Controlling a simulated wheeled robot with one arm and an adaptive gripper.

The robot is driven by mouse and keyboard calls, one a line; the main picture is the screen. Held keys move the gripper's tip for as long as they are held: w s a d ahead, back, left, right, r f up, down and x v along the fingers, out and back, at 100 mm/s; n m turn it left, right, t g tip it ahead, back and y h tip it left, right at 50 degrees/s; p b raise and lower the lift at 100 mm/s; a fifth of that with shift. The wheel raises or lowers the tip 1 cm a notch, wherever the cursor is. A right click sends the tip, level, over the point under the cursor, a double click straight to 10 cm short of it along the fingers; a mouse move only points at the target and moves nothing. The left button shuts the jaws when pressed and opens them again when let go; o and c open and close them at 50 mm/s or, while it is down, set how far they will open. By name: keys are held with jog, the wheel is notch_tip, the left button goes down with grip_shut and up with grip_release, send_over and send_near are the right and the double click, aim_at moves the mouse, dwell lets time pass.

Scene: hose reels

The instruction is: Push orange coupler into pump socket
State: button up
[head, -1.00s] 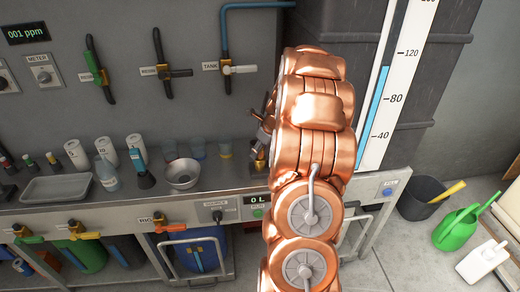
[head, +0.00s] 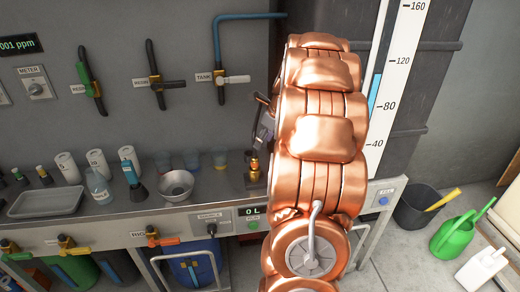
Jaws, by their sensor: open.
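My copper-coloured arm fills the middle of the head view and hides part of the bench. My gripper (head: 258,140) shows only in part, as dark grey pieces at the arm's left edge, above the bench; no held object is visible. A small brass fitting (head: 254,168) stands on a dark base just below it; whether they touch cannot be told. I cannot tell which piece is the orange coupler. The pump socket cannot be made out.
The bench holds a metal bowl (head: 176,185), a grey tray (head: 46,202), bottles and beakers. Valves on short hoses (head: 155,80) hang on the wall panel. A blue pipe (head: 217,45) runs above. A dark bucket (head: 416,208) and green watering can (head: 455,237) stand at right.

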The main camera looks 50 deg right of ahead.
jog(key=shift+s+r, duration=0.2)
jog(key=shift+r, duration=0.35)
jog(key=s+a+n+g+y, duration=0.1)
jog(key=s+a+n+g, duration=0.15)
jog(key=a+n, duration=0.85)
jog(key=s+a+n+g, duration=0.1)
jog(key=s+a+n, duration=0.4)
jog(key=a, duration=1.1)
jog(key=s+a+f+n+g, duration=0.1)
jog(key=s+a+n, duration=0.4)
jog(key=s+n, duration=0.4)
jog(key=s+a+f+n+g+h, duration=0.1)
jog(key=s+a+n, duration=0.5)
jog(key=s+n, duration=0.3)
jog(key=shift+f+g+h, duration=0.25)
jog(key=shift+g+h, duration=0.05)
jog(key=shift+g, duration=0.05)
jog(key=shift+s, duration=0.1)
notch_tip(320, 180, up, 3)
jog(key=p, duration=0.3)
jog(key=shift+r, duration=0.15)
